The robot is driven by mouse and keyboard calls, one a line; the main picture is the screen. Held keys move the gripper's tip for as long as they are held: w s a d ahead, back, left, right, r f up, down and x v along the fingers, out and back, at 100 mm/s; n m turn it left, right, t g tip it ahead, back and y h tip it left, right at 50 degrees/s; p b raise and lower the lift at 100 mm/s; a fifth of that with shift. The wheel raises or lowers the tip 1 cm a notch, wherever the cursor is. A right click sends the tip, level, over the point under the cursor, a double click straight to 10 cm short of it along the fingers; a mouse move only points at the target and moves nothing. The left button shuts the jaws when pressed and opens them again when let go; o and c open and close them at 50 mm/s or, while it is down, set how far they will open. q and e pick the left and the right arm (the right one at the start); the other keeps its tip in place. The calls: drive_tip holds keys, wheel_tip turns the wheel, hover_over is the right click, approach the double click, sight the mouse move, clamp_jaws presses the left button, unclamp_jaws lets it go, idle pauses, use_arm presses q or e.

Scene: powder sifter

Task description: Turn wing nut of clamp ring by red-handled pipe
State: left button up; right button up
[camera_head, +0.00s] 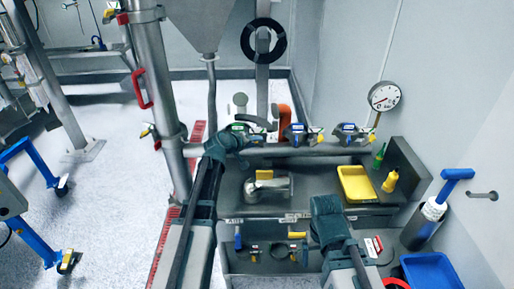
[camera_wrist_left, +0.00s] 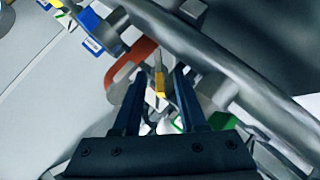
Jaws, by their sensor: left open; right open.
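My left gripper (camera_head: 230,140) is at the horizontal pipe (camera_head: 300,150), beside a green-marked valve part (camera_head: 238,127). In the left wrist view my left gripper (camera_wrist_left: 159,78) is open, its two dark fingers pointing up. A small yellow wing nut (camera_wrist_left: 160,86) shows between the fingertips; I cannot tell whether they touch it. A grey clamp ring seems to lie behind it, partly hidden by the fingers. A red-orange handle (camera_wrist_left: 130,64) lies just left of the wing nut and shows in the head view (camera_head: 284,115). My right gripper (camera_head: 325,206) is open over the bench front, apart from the pipe.
Blue-labelled fittings (camera_head: 298,133) sit along the pipe to the right. A yellow tray (camera_head: 357,184) and yellow bottle (camera_head: 390,180) are on the bench. A vertical pipe (camera_head: 158,90) with a red handle (camera_head: 141,88) is at left.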

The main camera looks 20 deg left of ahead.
use_arm(q)
drive_tip(key=shift+b+x, duration=0.35)
drive_tip(key=shift+x, duration=0.85)
clamp_jaws()
